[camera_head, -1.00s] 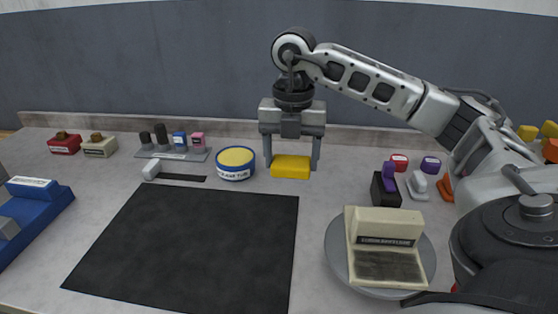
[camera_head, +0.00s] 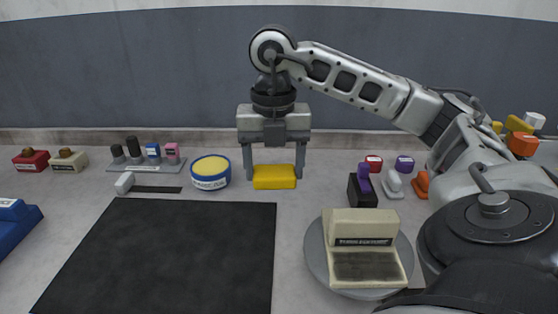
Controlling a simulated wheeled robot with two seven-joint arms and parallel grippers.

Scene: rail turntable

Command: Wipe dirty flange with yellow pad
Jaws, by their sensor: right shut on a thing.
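The yellow pad (camera_head: 274,177) is a small block near the back of the table. My right gripper (camera_head: 274,172) points straight down over it, one finger on each side, and is shut on it. The pad is at or very near the table top; I cannot tell if it is lifted. A cream L-shaped rail piece (camera_head: 362,228) sits on a round grey turntable (camera_head: 315,253) at the front right. Its flat flange (camera_head: 366,267) faces me and is covered with dark dirt. My left gripper is not in view.
A blue tub (camera_head: 210,181) with a yellow top stands left of the pad. A dark mat (camera_head: 165,255) covers the front middle. A black block with a purple top (camera_head: 363,190) stands behind the turntable. Small coloured items line the back, and a blue fixture (camera_head: 18,228) is at left.

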